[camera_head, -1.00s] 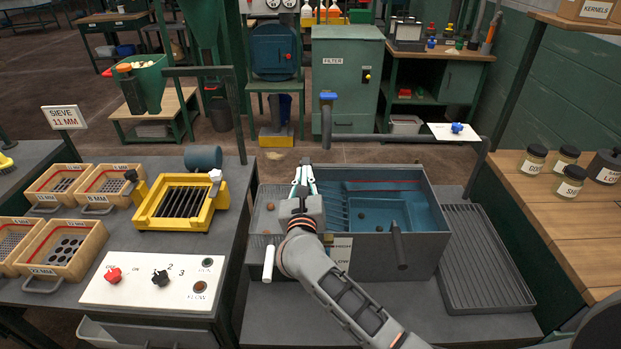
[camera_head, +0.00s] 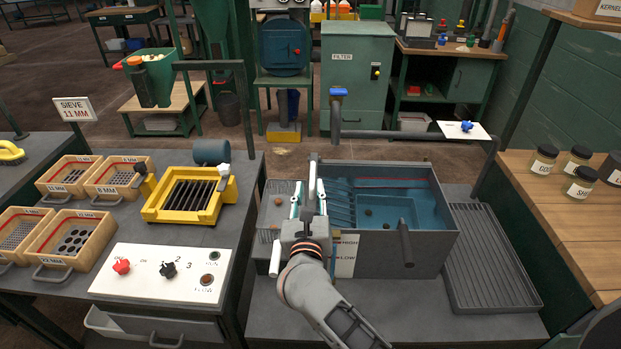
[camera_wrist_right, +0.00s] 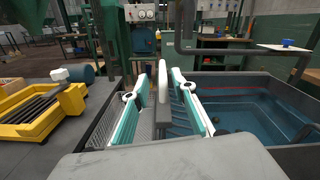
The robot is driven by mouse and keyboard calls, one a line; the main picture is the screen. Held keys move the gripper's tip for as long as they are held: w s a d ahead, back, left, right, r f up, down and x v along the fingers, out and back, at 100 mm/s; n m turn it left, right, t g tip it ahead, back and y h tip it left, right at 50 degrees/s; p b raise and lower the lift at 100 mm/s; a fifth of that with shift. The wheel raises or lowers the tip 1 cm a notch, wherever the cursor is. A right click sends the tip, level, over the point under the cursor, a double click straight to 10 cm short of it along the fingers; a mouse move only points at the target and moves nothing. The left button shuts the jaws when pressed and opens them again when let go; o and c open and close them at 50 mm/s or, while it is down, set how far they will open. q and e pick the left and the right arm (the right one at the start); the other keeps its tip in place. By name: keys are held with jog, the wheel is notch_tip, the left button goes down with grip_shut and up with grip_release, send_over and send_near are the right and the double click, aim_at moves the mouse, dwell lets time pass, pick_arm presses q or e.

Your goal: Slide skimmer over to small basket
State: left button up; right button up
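In the right wrist view, the handle (camera_wrist_right: 162,92) stands between the two pale-green fingers (camera_wrist_right: 167,108), with a gap on each side. The gripper looks open around it. The skimmer's lower part is hidden. The small wire-mesh basket (camera_head: 279,187) is at the tank's left end, just left of the gripper, with brown lumps in it. My left gripper is not in view.
Brown lumps (camera_head: 386,225) lie in the tank's blue water section. A pipe (camera_head: 405,134) crosses behind the tank. A ribbed drain tray (camera_head: 490,260) lies to the right. A yellow-framed sieve unit (camera_head: 190,197) and a white control panel (camera_head: 160,274) stand on the left bench.

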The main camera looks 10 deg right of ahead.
jog(key=shift+v, duration=2.3)
jog(key=shift+s, duration=0.1)
